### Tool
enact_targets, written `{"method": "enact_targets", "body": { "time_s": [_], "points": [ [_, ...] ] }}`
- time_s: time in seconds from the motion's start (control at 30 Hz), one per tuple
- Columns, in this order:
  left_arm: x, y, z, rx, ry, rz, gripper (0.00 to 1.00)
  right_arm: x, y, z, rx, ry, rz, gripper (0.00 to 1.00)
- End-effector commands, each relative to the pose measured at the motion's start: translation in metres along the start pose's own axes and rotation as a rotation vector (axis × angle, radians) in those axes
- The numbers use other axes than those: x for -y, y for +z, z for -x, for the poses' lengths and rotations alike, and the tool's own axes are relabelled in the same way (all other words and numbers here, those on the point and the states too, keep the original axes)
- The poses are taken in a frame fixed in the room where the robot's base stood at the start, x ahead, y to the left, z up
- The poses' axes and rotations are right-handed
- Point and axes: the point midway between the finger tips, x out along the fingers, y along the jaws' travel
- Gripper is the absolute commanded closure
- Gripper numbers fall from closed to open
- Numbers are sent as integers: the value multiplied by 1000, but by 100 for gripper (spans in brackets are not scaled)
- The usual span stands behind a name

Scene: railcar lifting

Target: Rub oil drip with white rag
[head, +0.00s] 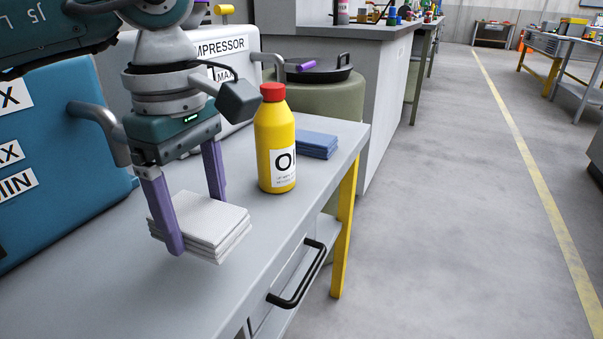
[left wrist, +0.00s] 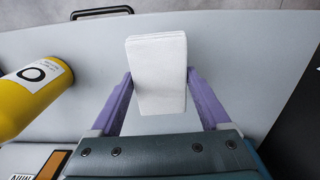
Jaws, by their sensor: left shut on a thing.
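A folded white rag (head: 203,222) is between the two purple fingers of my left gripper (head: 196,218), which is shut on it. The white rag also shows in the left wrist view (left wrist: 157,72), with the fingers of the left gripper (left wrist: 158,78) on its two sides. The rag is low over the grey worktop (head: 110,285); I cannot tell whether it touches it. No oil drip shows in either view; the rag and gripper hide part of the worktop. My right gripper is not in view.
A yellow oil bottle (head: 275,140) with a red cap stands upright just right of the gripper. A folded blue cloth (head: 317,146) lies behind it near the worktop's right edge. A large blue machine (head: 60,185) stands on the left. The front of the worktop is clear.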

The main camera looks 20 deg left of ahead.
Motion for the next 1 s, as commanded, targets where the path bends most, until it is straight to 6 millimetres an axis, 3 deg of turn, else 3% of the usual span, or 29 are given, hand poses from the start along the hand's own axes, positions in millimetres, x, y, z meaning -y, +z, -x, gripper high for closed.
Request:
{"method": "enact_targets", "body": {
  "time_s": [0.3,0.9,1.0],
  "points": [
    [0,-4,30,0,0,8,64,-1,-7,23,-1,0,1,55],
    [0,-5,32,0,0,9,64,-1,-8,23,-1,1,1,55],
    [-1,-3,40,0,2,-8,64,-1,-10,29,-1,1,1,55]
  ]
}}
